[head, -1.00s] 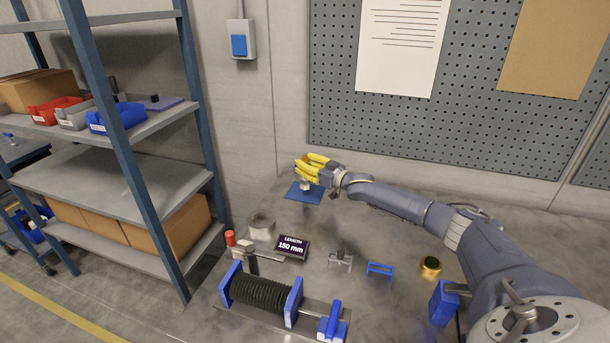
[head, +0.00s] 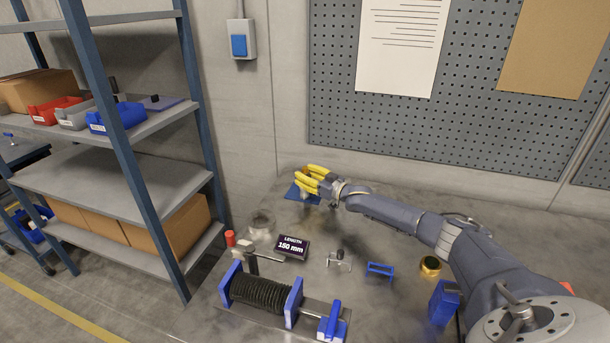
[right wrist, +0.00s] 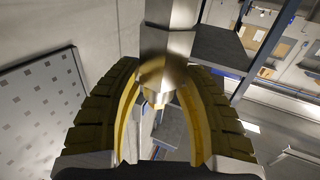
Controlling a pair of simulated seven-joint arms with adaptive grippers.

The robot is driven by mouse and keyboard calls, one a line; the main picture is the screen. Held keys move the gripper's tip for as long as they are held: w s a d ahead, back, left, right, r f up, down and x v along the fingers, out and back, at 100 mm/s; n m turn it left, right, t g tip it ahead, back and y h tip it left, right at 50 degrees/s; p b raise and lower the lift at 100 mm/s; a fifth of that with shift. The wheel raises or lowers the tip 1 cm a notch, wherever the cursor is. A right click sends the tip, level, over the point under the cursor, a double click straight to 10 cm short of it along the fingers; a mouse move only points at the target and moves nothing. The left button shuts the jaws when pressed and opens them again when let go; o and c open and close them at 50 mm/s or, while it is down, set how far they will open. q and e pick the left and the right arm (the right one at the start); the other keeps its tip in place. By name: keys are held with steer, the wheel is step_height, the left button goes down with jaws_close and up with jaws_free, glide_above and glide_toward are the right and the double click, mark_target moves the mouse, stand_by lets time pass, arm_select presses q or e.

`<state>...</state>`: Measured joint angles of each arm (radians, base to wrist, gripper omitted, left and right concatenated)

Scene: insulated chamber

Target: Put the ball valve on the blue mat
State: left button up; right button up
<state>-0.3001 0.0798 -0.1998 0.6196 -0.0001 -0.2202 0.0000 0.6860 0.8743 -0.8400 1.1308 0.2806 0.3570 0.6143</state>
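My right gripper (head: 305,174), with yellow fingers, is low over the blue mat (head: 291,193) at the back of the workbench. In the right wrist view the fingers (right wrist: 160,95) close from both sides on a shiny steel piece with a brass-coloured part, which I take to be the ball valve (right wrist: 168,48). In the head view the fingers mostly hide the valve. I cannot tell whether it touches the mat. The mat lies flat and is partly covered by the gripper. My left gripper is not in view.
Nearer on the bench (head: 385,305) are a black display reading 150 mm (head: 292,247), a blue-ended fixture with a black bellows (head: 262,294), a metal bracket (head: 339,262), a blue bracket (head: 380,270) and a brass ring (head: 430,265). A shelf rack (head: 115,190) stands left; a pegboard (head: 470,100) is behind.

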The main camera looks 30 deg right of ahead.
steer(key=o, duration=0.3)
steer(key=shift+o, duration=0.2)
steer(key=shift+r, duration=0.15)
steer(key=shift+v, duration=2)
steer(key=shift+d, duration=0.1)
